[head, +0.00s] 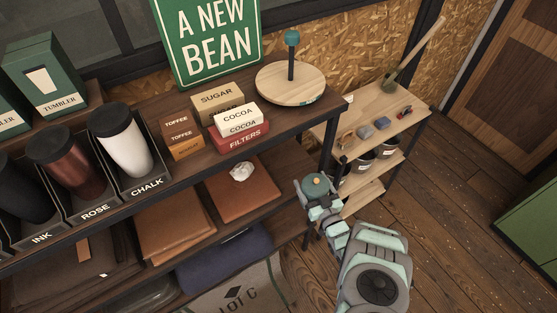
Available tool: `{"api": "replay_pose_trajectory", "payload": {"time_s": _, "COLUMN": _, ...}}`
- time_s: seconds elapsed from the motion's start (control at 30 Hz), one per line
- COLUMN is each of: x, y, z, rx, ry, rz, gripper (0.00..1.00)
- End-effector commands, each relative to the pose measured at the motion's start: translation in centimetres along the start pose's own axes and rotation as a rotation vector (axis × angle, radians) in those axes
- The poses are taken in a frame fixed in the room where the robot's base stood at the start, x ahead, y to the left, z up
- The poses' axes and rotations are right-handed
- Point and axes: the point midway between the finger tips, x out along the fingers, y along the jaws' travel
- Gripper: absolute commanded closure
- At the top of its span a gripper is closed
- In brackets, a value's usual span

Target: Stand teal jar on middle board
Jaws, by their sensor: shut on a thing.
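The teal jar (316,183), with a small orange-tan knob on top, is seen from above at the end of my arm. My gripper (321,199) is shut on it, beside the right end of the dark shelf and in front of the small wooden rack. The jar's lower part and the fingertips are largely hidden. The rack's middle board (393,161) carries pale tins (364,160) with dark contents. The jar and arm are near the rack's left side; I cannot tell the jar's height against the board.
The rack's top board (410,98) holds a brush (391,85) and small blocks. Its bottom board (363,196) looks mostly bare. The dark shelf (290,120) holds boxes, tumblers and a round wooden stand (290,85). Open floor (450,200) lies to the right.

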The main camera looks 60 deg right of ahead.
Motion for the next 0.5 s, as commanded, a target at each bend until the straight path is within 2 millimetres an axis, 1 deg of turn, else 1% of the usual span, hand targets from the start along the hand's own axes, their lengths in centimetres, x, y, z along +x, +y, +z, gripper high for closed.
{"api": "replay_pose_trajectory", "payload": {"time_s": 0.03, "x": 1.2, "y": 0.1, "z": 0.3, "rx": -0.003, "ry": 0.007, "rz": -0.002, "gripper": 0.92}}
{"api": "replay_pose_trajectory", "payload": {"time_s": 0.1, "x": 3.0, "y": 0.1, "z": 0.4, "rx": -0.004, "ry": 0.011, "rz": -0.002, "gripper": 0.92}}
{"api": "replay_pose_trajectory", "payload": {"time_s": 0.23, "x": 6.0, "y": 0.0, "z": 0.7, "rx": -0.004, "ry": 0.008, "rz": -0.003, "gripper": 0.92}}
{"api": "replay_pose_trajectory", "payload": {"time_s": 0.3, "x": 7.7, "y": 0.1, "z": 0.5, "rx": -0.005, "ry": 0.011, "rz": -0.002, "gripper": 0.92}}
{"api": "replay_pose_trajectory", "payload": {"time_s": 0.5, "x": 11.3, "y": 0.0, "z": 0.4, "rx": -0.004, "ry": 0.008, "rz": -0.003, "gripper": 0.92}}
